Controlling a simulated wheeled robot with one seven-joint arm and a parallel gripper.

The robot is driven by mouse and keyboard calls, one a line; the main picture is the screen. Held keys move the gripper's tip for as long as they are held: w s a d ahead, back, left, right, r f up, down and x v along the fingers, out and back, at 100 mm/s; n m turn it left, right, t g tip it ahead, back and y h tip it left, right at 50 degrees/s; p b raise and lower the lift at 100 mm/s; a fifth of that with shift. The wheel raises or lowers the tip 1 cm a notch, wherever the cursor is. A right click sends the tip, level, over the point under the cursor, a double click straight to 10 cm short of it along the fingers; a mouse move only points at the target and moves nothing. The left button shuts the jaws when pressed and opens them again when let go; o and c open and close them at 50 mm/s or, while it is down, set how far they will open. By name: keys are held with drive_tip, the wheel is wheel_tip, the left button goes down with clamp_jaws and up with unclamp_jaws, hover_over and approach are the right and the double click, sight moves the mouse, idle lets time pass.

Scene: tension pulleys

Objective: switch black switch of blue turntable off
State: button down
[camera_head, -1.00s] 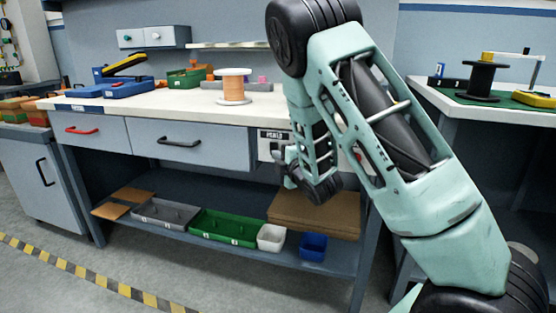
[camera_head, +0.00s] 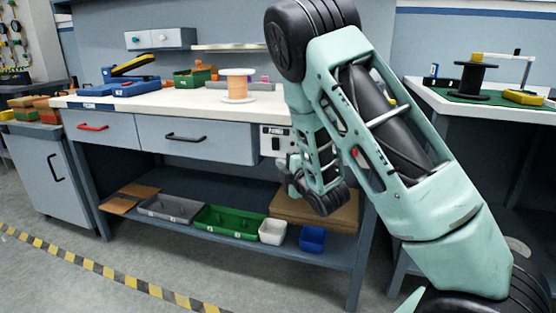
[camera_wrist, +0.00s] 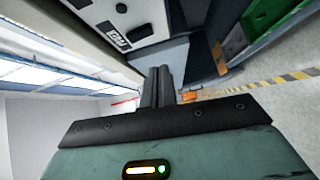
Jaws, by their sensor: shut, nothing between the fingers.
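No thing in view can be told for certain as the blue turntable. A blue device (camera_head: 130,88) with a black and yellow arm sits at the left of the white worktop in the head view. No black switch can be made out on it. A light panel with dark controls (camera_head: 275,141) is on the bench front; a panel with round knobs and a black part (camera_wrist: 117,33) shows upper left in the wrist view. My gripper (camera_wrist: 159,76) is shut and empty, apart from that panel. In the head view my arm hides part of the bench's right end.
An orange spool (camera_head: 237,88) stands on the worktop (camera_head: 185,103). A lower shelf holds a green tray (camera_head: 228,221), a white bin (camera_head: 272,231) and a blue bin (camera_head: 312,239). A second table (camera_head: 450,104) with a black spool (camera_head: 476,80) stands right. The floor at front left is clear.

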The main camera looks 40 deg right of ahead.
drive_tip(key=s, duration=0.5)
drive_tip(key=shift+s+a+f, duration=0.25)
drive_tip(key=shift+s+a, duration=0.05)
drive_tip(key=shift+a, duration=0.05)
drive_tip(key=s+a+f+m+g+y, duration=0.25)
drive_tip(key=s+a+g, duration=0.2)
drive_tip(key=a, duration=0.65)
drive_tip(key=s+a+f+m+g+y, duration=0.15)
drive_tip(key=s+a+m+g, duration=0.35)
drive_tip(key=a, duration=0.7)
drive_tip(key=s+a+r+g, duration=0.2)
drive_tip(key=s+g, duration=0.1)
drive_tip(key=s, duration=0.4)
drive_tip(key=s+a+r+g+h, duration=0.1)
drive_tip(key=s+a+g, duration=0.1)
drive_tip(key=s, duration=0.5)
drive_tip(key=s+a+r+g, duration=0.2)
drive_tip(key=s+g, duration=0.1)
drive_tip(key=s, duration=0.4)
wheel_tip(320, 180, up, 29)
drive_tip(key=p, duration=2.9)
drive_tip(key=shift+w+m, duration=0.25)
drive_tip(key=shift+m, duration=0.2)
